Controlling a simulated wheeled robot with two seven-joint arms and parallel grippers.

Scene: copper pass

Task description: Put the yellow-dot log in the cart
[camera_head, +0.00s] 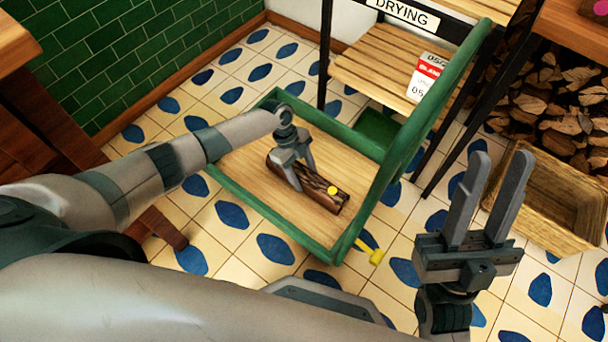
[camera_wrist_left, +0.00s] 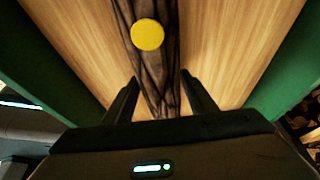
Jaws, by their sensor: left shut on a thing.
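The yellow-dot log (camera_head: 322,196) is dark brown with a yellow dot near one end. It lies low over the wooden bed of the green-framed cart (camera_head: 247,183); I cannot tell whether it touches the bed. My left gripper (camera_head: 297,181) reaches down into the cart and is shut on the log. In the left wrist view the log (camera_wrist_left: 150,65) runs between the fingers of my left gripper (camera_wrist_left: 160,90), with the dot facing the camera. My right gripper (camera_head: 497,182) is open and empty, to the right of the cart.
A rack with a DRYING sign (camera_head: 402,13) and wooden shelves (camera_head: 385,62) stands behind the cart. Wooden furniture (camera_head: 60,110) is at the left. Tiled floor surrounds the cart.

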